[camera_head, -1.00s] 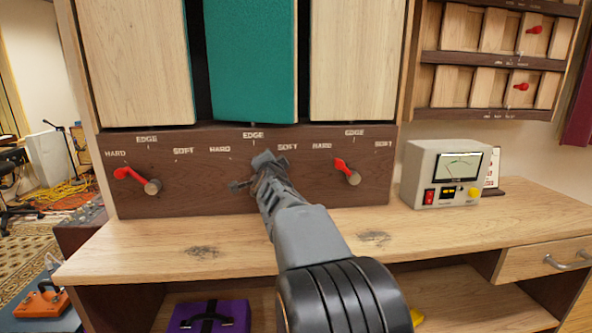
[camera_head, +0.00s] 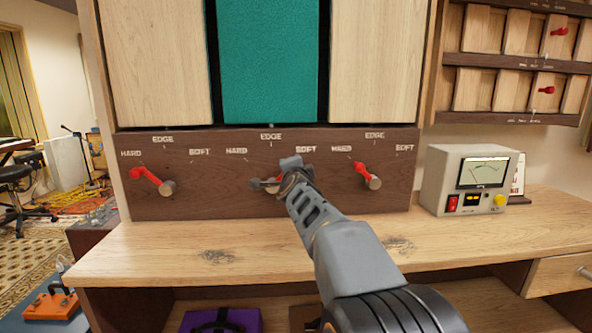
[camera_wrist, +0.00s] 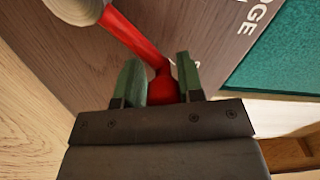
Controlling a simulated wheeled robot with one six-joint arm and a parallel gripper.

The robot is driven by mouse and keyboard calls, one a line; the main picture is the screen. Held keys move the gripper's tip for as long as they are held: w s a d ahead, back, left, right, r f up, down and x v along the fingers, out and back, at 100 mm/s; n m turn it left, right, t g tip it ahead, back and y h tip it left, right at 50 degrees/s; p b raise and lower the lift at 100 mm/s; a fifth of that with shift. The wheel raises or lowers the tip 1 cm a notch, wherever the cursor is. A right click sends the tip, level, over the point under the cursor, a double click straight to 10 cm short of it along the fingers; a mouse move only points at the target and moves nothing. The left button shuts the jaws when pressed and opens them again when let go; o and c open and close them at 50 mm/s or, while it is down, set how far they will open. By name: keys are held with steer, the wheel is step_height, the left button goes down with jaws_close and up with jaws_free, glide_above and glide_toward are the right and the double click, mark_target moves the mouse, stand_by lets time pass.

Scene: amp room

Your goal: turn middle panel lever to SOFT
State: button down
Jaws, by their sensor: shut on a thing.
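The middle panel lever shows best in the wrist view as a red handle (camera_wrist: 135,38) with a rounded red end. My gripper (camera_wrist: 162,88) has its two green fingers on either side of that end, closed on it. The lever's pale round pivot (camera_wrist: 80,8) is at the upper left. In the head view my gripper (camera_head: 274,178) is at the middle panel and hides most of this lever. The middle SOFT label (camera_head: 306,149) is to the upper right of the gripper.
Similar red levers sit on the left (camera_head: 150,178) and right (camera_head: 362,170), both slanting up-left. A teal panel (camera_head: 270,60) is above the middle lever. A meter box (camera_head: 450,180) stands at right on the wooden desk (camera_head: 170,245), whose front is clear.

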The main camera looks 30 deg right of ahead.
steer(key=c, duration=1.2)
jaws_free()
steer(key=shift+a+r, duration=0.2)
steer(key=o, duration=0.3)
steer(key=shift+w+a, duration=0.15)
steer(key=shift+o, duration=0.2)
steer(key=shift+d+f, duration=0.15)
steer(key=shift+d, duration=0.05)
steer(key=p+v, duration=0.3)
steer(key=v, duration=1.1)
steer(key=shift+d, duration=0.1)
